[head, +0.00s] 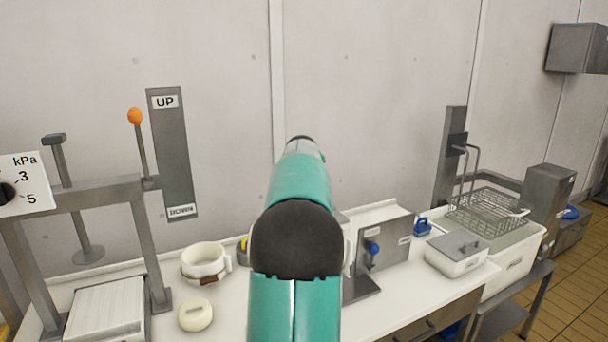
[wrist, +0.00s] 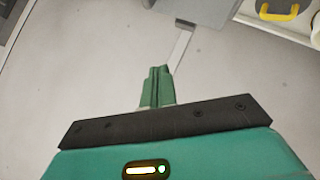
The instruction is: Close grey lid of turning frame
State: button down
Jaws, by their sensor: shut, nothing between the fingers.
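My gripper (wrist: 157,88) shows in the wrist view with its green fingers together and nothing between them. Beyond the fingertips, a pale narrow strip (wrist: 179,48) runs up to a grey plate (wrist: 197,10) at the top edge. The fingers appear apart from the plate. In the head view my arm covers the middle of the bench and hides the gripper. A white box with a flat grey lid (head: 457,243) stands at right; its lid lies on it. I cannot tell which part is the turning frame or how its lid stands.
A grey upright panel (head: 390,238) with a blue knob stands right of my arm. A wire basket (head: 487,211) sits above a white tub at far right. A white cup (head: 204,260) and a cream round piece (head: 195,315) are at left. A yellow handle (wrist: 278,10) shows in the wrist view.

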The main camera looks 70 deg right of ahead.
jog(key=s+d+f+m+t+y, duration=0.1)
jog(key=s+d+f+t+y, duration=0.1)
jog(key=s+d+f, duration=0.1)
jog(key=s+d+f+m+t+y, duration=0.1)
jog(key=s+d+f+m+y, duration=0.1)
jog(key=s+d+f, duration=0.1)
jog(key=shift+t, duration=0.4)
jog(key=shift+s+d+f+y, duration=0.2)
jog(key=shift+f+y, duration=0.2)
jog(key=shift+f, duration=0.25)
jog(key=shift+s+d+f, duration=0.2)
jog(key=shift+s+f, duration=0.05)
jog(key=shift+f, duration=0.35)
jog(key=shift+w+r, duration=0.1)
